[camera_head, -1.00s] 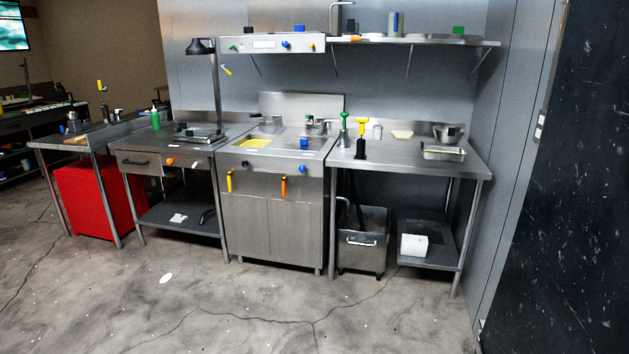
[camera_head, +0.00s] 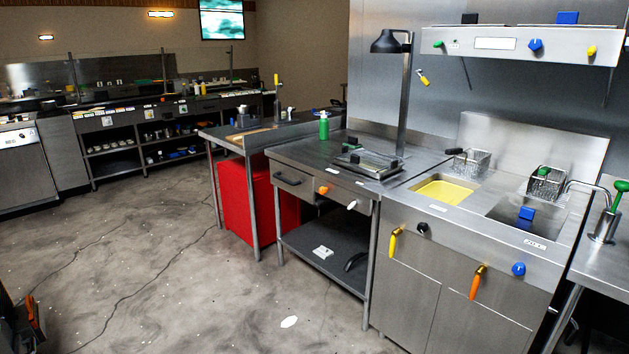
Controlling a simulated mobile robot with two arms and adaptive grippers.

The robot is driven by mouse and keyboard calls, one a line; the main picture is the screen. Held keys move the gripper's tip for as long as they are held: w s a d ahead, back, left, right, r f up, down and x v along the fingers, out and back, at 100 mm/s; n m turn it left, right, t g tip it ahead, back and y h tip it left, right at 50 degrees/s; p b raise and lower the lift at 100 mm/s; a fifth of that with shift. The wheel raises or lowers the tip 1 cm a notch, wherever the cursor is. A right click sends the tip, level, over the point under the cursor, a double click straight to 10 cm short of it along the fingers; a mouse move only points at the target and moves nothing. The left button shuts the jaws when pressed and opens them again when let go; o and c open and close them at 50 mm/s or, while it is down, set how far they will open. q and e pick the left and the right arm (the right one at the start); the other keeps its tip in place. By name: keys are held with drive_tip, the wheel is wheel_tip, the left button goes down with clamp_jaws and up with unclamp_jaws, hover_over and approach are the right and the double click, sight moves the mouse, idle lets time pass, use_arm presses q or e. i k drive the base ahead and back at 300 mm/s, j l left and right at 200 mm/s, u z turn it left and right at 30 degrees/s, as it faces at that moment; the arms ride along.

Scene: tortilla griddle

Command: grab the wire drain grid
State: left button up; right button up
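A shallow metal tray (camera_head: 372,168) stands on the steel counter under the black heat lamp (camera_head: 390,42). Something flat and grid-like with a dark block on it lies in or over this tray; it may be the wire drain grid, but it is too small to tell. Two wire baskets, one at the left (camera_head: 470,161) and one with a green part at the right (camera_head: 546,183), stand at the fryer to the right.
The fryer (camera_head: 455,240) has a yellow-filled basin (camera_head: 445,191) and orange and yellow handles. A green bottle (camera_head: 324,126) stands on the counter. A red cabinet (camera_head: 238,205) is under the left table. The floor (camera_head: 170,270) in front is open. A dark object (camera_head: 22,325) shows at lower left.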

sight(355, 159)
drive_tip(key=i+j+u, duration=0.15)
drive_tip(key=i+u, duration=0.2)
drive_tip(key=i, duration=0.55)
drive_tip(key=i+l+u, duration=0.1)
drive_tip(key=i+u, duration=0.25)
drive_tip(key=i, duration=0.55)
drive_tip(key=i+j+z, duration=0.1)
drive_tip(key=i+z, duration=0.35)
drive_tip(key=i+j+z, duration=0.25)
drive_tip(key=i+z, duration=0.2)
drive_tip(key=i+j+z, duration=0.45)
